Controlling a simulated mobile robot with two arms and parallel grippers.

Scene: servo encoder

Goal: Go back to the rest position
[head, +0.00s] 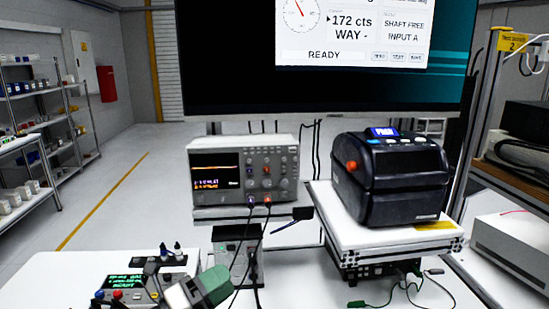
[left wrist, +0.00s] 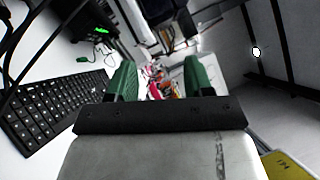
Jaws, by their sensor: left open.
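My left gripper (head: 208,286) shows low in the head view, left of centre, with a green finger above the front of the white bench (head: 60,281). In the left wrist view its two green fingers (left wrist: 161,78) stand apart with nothing held between them. A small instrument with a green display (head: 125,284) is just left of it in the head view. My right gripper is not in view.
An oscilloscope (head: 243,170) with hanging leads and a black label printer (head: 388,178) stand behind on raised supports. A large monitor (head: 230,60) is above them. A black keyboard (left wrist: 55,108) shows in the left wrist view. Shelves (head: 35,130) stand far left.

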